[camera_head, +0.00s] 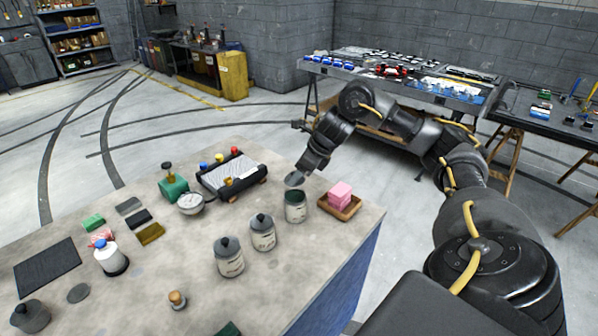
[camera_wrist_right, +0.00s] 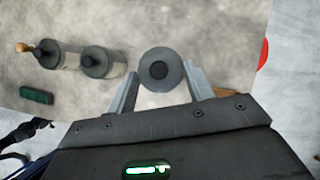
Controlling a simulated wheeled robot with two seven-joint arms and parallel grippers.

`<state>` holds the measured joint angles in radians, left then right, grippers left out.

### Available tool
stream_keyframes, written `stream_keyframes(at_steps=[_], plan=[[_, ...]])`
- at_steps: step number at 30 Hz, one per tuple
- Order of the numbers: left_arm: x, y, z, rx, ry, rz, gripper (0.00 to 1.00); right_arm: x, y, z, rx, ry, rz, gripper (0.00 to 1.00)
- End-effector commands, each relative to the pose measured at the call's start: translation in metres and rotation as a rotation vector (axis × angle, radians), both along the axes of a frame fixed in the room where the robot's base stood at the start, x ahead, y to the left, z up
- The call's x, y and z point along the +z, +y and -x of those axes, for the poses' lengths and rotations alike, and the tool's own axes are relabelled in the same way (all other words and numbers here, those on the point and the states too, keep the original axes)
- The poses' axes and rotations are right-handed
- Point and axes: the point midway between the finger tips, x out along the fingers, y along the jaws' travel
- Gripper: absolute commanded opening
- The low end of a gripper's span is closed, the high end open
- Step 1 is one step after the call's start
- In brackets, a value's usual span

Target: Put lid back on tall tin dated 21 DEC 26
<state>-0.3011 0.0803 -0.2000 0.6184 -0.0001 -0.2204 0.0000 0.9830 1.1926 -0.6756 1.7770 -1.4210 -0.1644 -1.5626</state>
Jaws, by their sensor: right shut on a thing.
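My right gripper (camera_head: 297,176) is shut on a round grey lid (camera_head: 293,180) with a dark knob. In the wrist view the lid (camera_wrist_right: 160,70) sits between the two fingertips (camera_wrist_right: 160,86). In the head view the lid is tilted, just above and apart from an open tin (camera_head: 295,208) with a dark green inside. The wrist view does not show this tin clearly behind the lid. Two lidded tins, one nearer (camera_head: 229,258) and one farther (camera_head: 262,233), stand to its left. Date labels are too small to read. My left gripper is not in view.
A wooden tray (camera_head: 340,208) with pink blocks (camera_head: 340,194) stands close right of the open tin. A dial gauge (camera_head: 191,203), a black rack (camera_head: 231,175) and a white bottle (camera_head: 110,259) are to the left. The bench's right edge is near.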

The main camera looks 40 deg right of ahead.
Motion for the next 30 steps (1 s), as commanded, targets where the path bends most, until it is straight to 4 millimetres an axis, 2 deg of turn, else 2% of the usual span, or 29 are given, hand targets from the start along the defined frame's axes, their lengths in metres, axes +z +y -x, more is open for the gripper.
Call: stream_keyframes(at_steps=[12,18,30], plan=[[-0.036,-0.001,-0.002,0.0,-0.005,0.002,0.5,-0.041,0.0,0.0,0.001,0.001,0.0,0.3],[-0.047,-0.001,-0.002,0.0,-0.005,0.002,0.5,-0.056,0.0,0.0,0.002,0.001,-0.001,0.3],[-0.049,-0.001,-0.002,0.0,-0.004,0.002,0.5,-0.059,0.0,0.0,0.002,0.0,0.0,0.3]])
